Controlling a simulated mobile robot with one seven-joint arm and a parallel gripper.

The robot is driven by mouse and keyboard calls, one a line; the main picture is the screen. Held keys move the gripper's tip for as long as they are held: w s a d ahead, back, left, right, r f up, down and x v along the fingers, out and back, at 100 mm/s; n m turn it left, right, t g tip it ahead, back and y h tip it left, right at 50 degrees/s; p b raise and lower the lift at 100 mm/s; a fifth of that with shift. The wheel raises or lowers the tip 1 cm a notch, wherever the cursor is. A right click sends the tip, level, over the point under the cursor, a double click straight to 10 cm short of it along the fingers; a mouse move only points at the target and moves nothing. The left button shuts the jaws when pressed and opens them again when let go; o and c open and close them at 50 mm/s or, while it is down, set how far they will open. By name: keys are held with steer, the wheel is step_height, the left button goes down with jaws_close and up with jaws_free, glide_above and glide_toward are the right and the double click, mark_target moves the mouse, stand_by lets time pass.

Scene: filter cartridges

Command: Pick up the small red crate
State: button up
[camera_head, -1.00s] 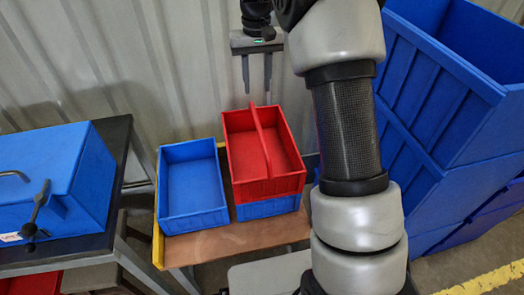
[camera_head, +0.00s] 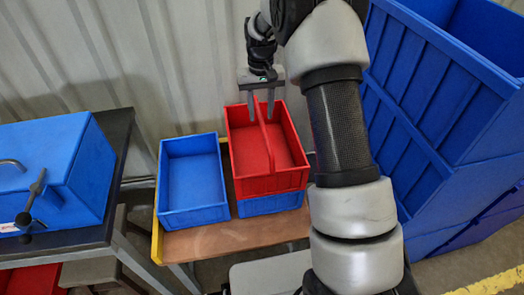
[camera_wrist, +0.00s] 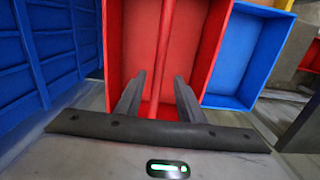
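The small red crate (camera_head: 270,184) is an open box with a thin red handle (camera_head: 266,143) running lengthwise over its middle. It sits upright on top of a blue crate (camera_head: 270,204). My gripper (camera_head: 261,119) is at the crate's far end, pointing down. Its two fingers are apart, one on each side of the handle. In the wrist view, the red crate (camera_wrist: 127,40) fills the middle, and the handle (camera_wrist: 167,45) passes between the open fingers of my gripper (camera_wrist: 160,78). A gap shows between the handle and the fingers.
An open blue crate (camera_head: 192,215) stands left of the red one on a wooden-topped stand (camera_head: 235,233). Large stacked blue bins (camera_head: 420,140) rise at the right. A dark table (camera_head: 118,150) with a blue box (camera_head: 60,165) is at the left. A corrugated wall (camera_head: 180,60) stands close behind.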

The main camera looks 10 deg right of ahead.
mark_target(262, 121)
steer(key=f, duration=0.2)
steer(key=f+b, duration=0.1)
steer(key=f, duration=0.2)
steer(key=shift+s+d, duration=0.15)
steer(key=shift+s, duration=0.05)
jaws_close()
steer(key=shift+r, duration=0.1)
stand_by(1.0)
